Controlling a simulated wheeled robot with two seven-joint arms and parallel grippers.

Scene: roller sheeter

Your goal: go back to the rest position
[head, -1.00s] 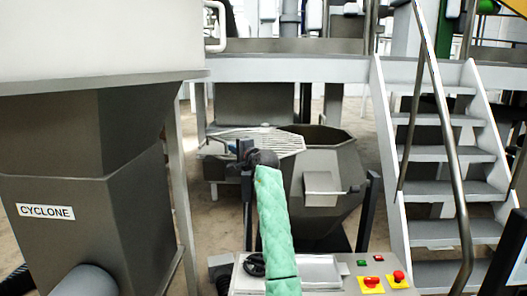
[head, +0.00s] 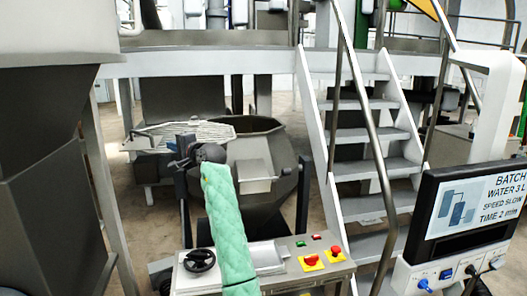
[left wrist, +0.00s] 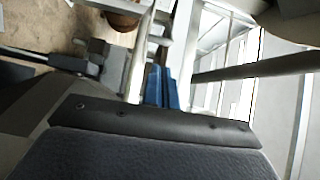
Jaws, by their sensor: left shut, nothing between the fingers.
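My left arm, in a green quilted sleeve, reaches up from the bottom of the head view. Its dark left gripper (head: 178,162) is in front of the mixer bowl's (head: 268,165) open grate lid (head: 190,135), and I cannot tell from this angle how far apart they are. In the left wrist view the blue fingers of the left gripper (left wrist: 163,87) are together with nothing between them. The dark wrist hides part of the bowl. My right gripper is not in view.
A control panel (head: 283,254) with a black handwheel (head: 199,260) and red buttons stands below the bowl. White stairs (head: 375,167) with metal handrails are right of it. A batch display screen (head: 480,208) is at the right edge. The cyclone (head: 50,180) fills the left side.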

